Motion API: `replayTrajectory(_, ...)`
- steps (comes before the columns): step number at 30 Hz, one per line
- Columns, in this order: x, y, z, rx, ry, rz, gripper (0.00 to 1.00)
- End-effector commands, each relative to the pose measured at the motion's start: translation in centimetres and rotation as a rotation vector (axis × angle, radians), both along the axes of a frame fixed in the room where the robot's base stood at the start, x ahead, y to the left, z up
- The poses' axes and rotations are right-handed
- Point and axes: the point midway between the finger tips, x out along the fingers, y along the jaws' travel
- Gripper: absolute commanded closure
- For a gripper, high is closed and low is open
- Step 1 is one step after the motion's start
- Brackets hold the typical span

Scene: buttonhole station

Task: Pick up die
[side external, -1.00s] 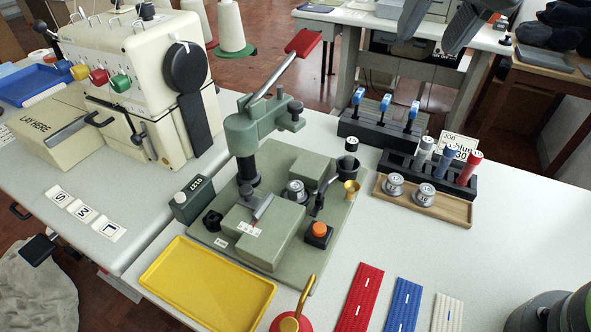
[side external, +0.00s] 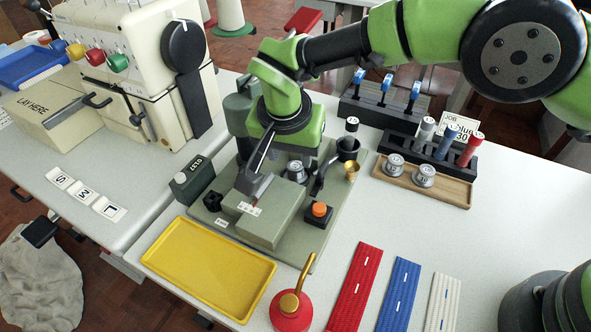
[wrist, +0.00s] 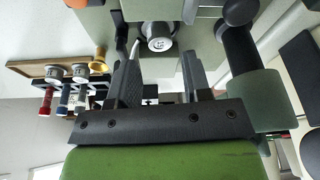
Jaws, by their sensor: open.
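A silver die (side external: 297,171) with a dark-marked top stands on the green buttonhole machine's base, behind the pale green block. The wrist view shows it (wrist: 160,38) beyond my fingertips, roughly in line with the gap between them. My gripper (side external: 279,168) is over the machine, pointing down, its two dark fingers apart. In the wrist view my gripper (wrist: 158,75) is open, and I see nothing held. Two similar silver pieces (side external: 394,165) (side external: 424,175) stand in a wooden tray (side external: 453,191) to the right. My arm hides part of the machine.
The machine's column (side external: 238,105) stands close to my gripper. A black cup (side external: 347,149), brass cup (side external: 352,170) and orange button (side external: 319,209) are to the right. A yellow tray (side external: 190,295), red oil can (side external: 291,310) and red, blue and white strips lie in front.

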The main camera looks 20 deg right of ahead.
Motion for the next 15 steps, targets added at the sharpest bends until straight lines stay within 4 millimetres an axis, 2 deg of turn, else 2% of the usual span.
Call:
replayTrajectory(10, 1.2, -0.9, -4.2, 0.000, 0.001, -0.002, 0.55)
replayTrajectory(15, 1.4, -1.1, -5.2, 0.002, 0.000, -0.002, 0.55)
